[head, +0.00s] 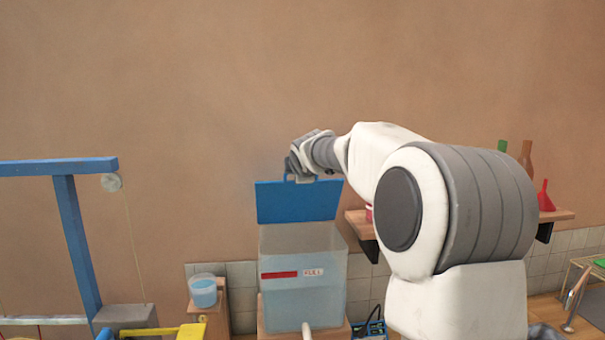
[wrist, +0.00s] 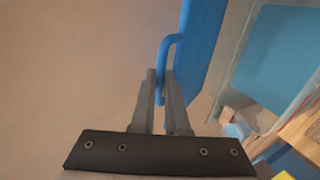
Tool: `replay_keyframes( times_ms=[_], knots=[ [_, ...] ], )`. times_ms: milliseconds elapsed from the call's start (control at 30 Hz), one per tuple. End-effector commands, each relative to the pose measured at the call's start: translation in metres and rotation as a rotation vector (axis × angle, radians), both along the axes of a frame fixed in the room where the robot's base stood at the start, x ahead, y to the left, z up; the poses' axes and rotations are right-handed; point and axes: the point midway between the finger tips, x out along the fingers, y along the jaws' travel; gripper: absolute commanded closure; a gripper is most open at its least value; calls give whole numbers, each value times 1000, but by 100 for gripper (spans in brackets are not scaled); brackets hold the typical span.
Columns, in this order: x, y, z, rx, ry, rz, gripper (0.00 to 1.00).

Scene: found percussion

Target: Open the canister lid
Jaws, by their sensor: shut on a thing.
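The canister (head: 303,295) is a clear box with bluish liquid, a red stripe and a "FULL" label. It stands on a wooden block in the head view. Its blue lid (head: 298,202) is raised, standing nearly upright above the canister's back edge. My gripper (head: 300,178) is at the top edge of the lid, shut on the lid's blue handle. In the wrist view my gripper (wrist: 161,95) has its two grey fingers on either side of the blue handle (wrist: 170,45). The lid (wrist: 203,45) shows edge-on beside it, and the canister's liquid (wrist: 280,55) shows to the right.
A small cup of blue liquid (head: 203,291) stands left of the canister. A blue frame (head: 75,240) with a pulley is at the far left. A wooden shelf (head: 556,215) with bottles and a red funnel is at the right, behind my arm. The wall is close behind the lid.

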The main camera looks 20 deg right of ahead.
Motion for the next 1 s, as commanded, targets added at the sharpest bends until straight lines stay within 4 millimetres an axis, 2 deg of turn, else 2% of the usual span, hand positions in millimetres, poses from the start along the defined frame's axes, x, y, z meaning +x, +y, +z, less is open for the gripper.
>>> replay_keyframes(
  times_ms=[1000],
  knots=[
    [48,-8,16,74,289,1,100]
  ],
)
